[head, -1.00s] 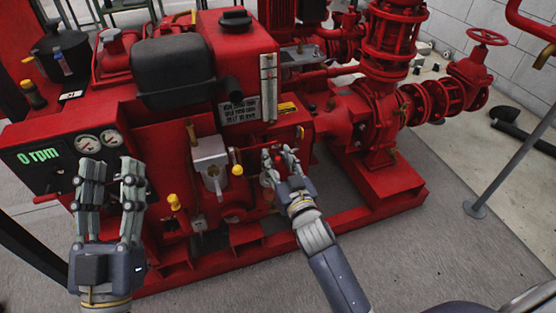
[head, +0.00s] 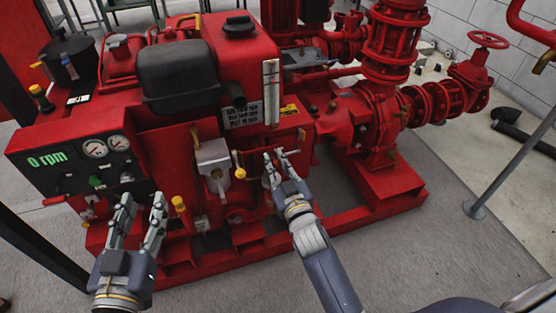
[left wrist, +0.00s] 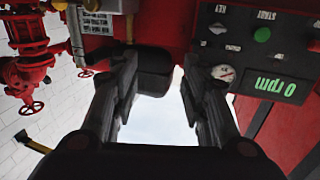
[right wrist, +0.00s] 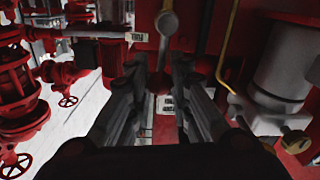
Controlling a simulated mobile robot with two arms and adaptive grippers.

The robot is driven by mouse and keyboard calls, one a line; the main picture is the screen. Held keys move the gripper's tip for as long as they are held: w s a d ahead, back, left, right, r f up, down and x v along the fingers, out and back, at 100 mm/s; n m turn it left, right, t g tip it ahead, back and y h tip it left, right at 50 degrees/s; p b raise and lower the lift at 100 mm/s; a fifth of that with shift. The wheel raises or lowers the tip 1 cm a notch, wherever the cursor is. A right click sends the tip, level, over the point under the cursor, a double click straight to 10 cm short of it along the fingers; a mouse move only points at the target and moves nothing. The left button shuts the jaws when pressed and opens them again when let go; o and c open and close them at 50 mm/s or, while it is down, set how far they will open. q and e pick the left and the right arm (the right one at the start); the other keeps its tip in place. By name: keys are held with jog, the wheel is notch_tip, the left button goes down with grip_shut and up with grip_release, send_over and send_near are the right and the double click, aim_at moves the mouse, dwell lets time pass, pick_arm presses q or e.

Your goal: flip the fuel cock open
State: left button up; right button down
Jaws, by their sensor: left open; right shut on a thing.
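The fuel cock appears to be the grey lever (right wrist: 165,45) with a round grey end in the right wrist view. A red knob (right wrist: 160,82) shows at its other end, between the fingers of my right gripper (right wrist: 158,88). In the head view my right gripper (head: 275,160) is closed at the engine's front side, and its fingers hide what it grips. The lever's exact position is hard to tell. My left gripper (head: 143,207) is open and empty in front of the control panel; its spread fingers also show in the left wrist view (left wrist: 160,85).
The red pumpset (head: 200,265) fills the middle. The control panel (head: 75,165) reads 0 rpm. A grey bowl (right wrist: 285,75) and yellow tube are close to my right gripper. Floor in front is clear.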

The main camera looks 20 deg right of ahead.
jog(key=shift+a+n, duration=0.25)
jog(key=shift+n, duration=0.15)
pick_arm(q)
jog(key=f, duration=0.1)
jog(key=f+g, duration=0.2)
jog(key=shift+s+a+f, duration=0.2)
jog(key=shift+s+a, duration=0.1)
jog(key=shift+s, duration=0.05)
pick_arm(e)
jog(key=c, duration=1.4)
grip_release()
jog(key=shift+s, duration=0.1)
jog(key=s, duration=1.1)
jog(key=shift+s+d, duration=0.2)
jog(key=shift+s, duration=0.2)
